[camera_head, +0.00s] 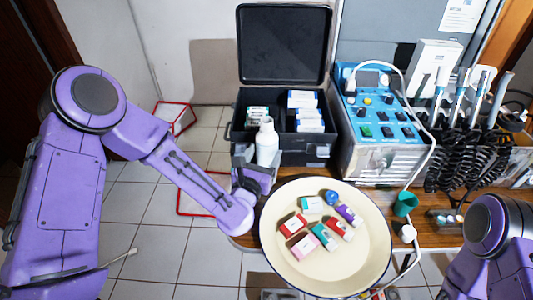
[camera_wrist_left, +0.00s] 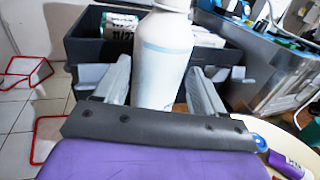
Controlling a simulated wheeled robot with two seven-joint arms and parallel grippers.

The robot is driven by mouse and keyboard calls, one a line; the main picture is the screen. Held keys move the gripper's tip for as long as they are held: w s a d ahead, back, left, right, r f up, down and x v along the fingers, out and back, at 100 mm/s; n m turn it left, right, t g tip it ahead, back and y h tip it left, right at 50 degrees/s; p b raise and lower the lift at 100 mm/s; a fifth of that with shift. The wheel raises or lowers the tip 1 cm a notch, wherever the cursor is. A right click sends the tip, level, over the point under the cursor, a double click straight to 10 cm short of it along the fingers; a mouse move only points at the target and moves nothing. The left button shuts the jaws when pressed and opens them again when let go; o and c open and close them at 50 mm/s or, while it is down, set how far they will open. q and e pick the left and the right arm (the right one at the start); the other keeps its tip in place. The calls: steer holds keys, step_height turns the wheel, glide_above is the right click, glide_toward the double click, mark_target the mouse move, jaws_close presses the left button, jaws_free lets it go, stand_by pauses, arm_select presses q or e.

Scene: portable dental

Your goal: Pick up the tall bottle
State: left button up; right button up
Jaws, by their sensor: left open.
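The tall bottle (camera_head: 267,142) is white and stands upright in front of the open black case. In the left wrist view the bottle (camera_wrist_left: 163,62) rises between the two fingers of my left gripper, with a gap visible on each side. My left gripper (camera_head: 255,160) is open around the bottle; it also shows in the left wrist view (camera_wrist_left: 160,85). The bottle's base is hidden behind the gripper, and its top is cut off in the wrist view. My right arm shows at the lower right of the head view, but its gripper is out of frame.
The black case (camera_head: 318,150) holds small boxes just behind the bottle. A large cream dish (camera_head: 325,275) with several small boxes lies in front, to the right. A blue dental unit (camera_head: 383,160) with a white hose and black coiled cables stands on the right.

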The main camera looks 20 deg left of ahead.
arm_select(q)
steer(key=shift+w+a, duration=0.1)
steer(key=shift+w, duration=0.9)
steer(key=c, duration=0.8)
steer(key=shift+c, duration=0.2)
arm_select(e)
steer(key=shift+r, duration=0.3)
arm_select(q)
steer(key=shift+r, duration=0.1)
